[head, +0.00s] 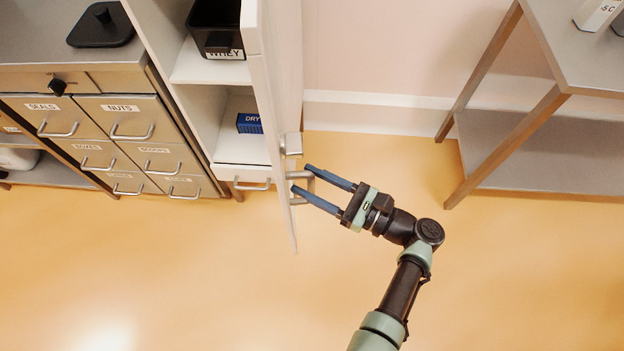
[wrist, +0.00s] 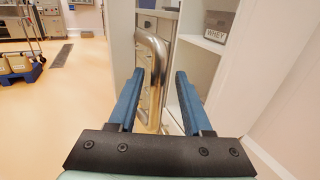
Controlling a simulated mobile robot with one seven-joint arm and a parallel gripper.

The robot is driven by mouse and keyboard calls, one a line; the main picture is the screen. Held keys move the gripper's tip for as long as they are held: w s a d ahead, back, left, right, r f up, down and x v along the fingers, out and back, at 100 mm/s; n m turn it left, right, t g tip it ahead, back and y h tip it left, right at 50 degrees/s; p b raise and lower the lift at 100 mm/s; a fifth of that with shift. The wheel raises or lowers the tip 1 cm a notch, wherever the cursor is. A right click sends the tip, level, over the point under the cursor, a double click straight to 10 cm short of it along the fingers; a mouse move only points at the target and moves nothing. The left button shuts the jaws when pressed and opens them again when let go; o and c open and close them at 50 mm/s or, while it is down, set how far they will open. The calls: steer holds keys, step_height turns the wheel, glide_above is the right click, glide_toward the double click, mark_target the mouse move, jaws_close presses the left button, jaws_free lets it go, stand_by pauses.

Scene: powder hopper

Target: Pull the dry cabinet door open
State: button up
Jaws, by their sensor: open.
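The dry cabinet door (head: 268,100) is a narrow white panel, seen almost edge-on in the head view. It stands ajar, swung out from the cabinet, with shelves showing beside it. Its metal bar handle (head: 302,188) is on the door's right face near the lower end. My gripper (head: 301,178) is open, its blue fingers reaching to either side of the handle. In the wrist view the thick silver handle (wrist: 156,75) stands between the two fingers (wrist: 157,80), with no clear contact on either side.
Inside the cabinet are a dark WHEY bin (head: 216,30) and a blue DRY box (head: 249,123). Drawer units (head: 124,118) with pull handles stand left. A metal shelf table (head: 550,130) stands right. The floor (head: 180,270) in front is clear.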

steer(key=shift+s, duration=0.1)
steer(key=b+v, duration=0.1)
steer(key=v, duration=1.2)
steer(key=shift+b, duration=0.3)
